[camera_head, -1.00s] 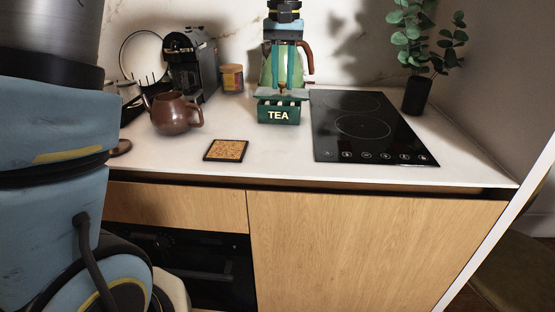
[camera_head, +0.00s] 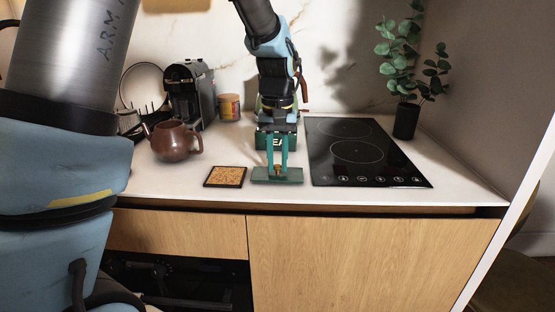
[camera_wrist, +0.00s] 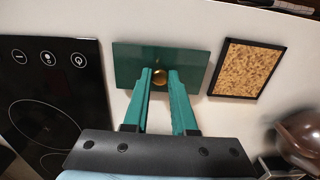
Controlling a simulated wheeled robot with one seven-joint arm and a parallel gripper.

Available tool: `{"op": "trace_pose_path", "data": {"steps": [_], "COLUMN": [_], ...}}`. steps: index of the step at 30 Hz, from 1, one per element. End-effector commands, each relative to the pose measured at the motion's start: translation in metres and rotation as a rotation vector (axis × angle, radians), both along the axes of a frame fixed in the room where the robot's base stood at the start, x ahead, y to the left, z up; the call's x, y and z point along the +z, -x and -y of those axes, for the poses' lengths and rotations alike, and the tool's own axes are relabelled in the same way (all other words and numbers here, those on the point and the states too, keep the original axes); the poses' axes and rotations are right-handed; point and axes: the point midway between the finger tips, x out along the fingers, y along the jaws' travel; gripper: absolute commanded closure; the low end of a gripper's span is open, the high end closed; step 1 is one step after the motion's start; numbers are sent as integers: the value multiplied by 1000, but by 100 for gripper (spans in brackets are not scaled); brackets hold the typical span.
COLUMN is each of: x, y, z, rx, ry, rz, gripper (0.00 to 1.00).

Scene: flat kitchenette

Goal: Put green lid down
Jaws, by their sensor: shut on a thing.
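The green lid (camera_head: 290,176) is a flat rectangle with a small brass knob. It is at the counter's front, between the cork trivet and the cooktop; I cannot tell whether it touches the counter. My gripper (camera_head: 277,168) is above it, shut on its knob. In the wrist view, the green lid (camera_wrist: 190,62) lies beyond the fingertips of my gripper (camera_wrist: 160,80), which close around the knob. The green tea box (camera_head: 290,141), with its lettering partly hidden by my gripper, stands just behind.
The cork trivet (camera_head: 225,177) is left of the lid, close by. The black cooktop (camera_head: 365,165) is to the right. A brown teapot (camera_head: 174,141), coffee machine (camera_head: 190,95) and jar (camera_head: 229,107) stand at the back left. A potted plant (camera_head: 406,120) stands at the right.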

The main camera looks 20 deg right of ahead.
Motion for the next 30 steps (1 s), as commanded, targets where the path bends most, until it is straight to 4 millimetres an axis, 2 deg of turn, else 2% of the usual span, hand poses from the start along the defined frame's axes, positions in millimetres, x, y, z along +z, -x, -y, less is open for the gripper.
{"op": "trace_pose_path", "data": {"steps": [11,12,19,26,30], "x": [-5,-4,-4,-3,5], "y": [0,0,0,0,0], "z": [0,0,0,0,1], "rx": [0,0,0,0,0], "ry": [0,0,0,1,2], "rz": [0,0,0,0,1], "gripper": [100,71,45,45,45]}}
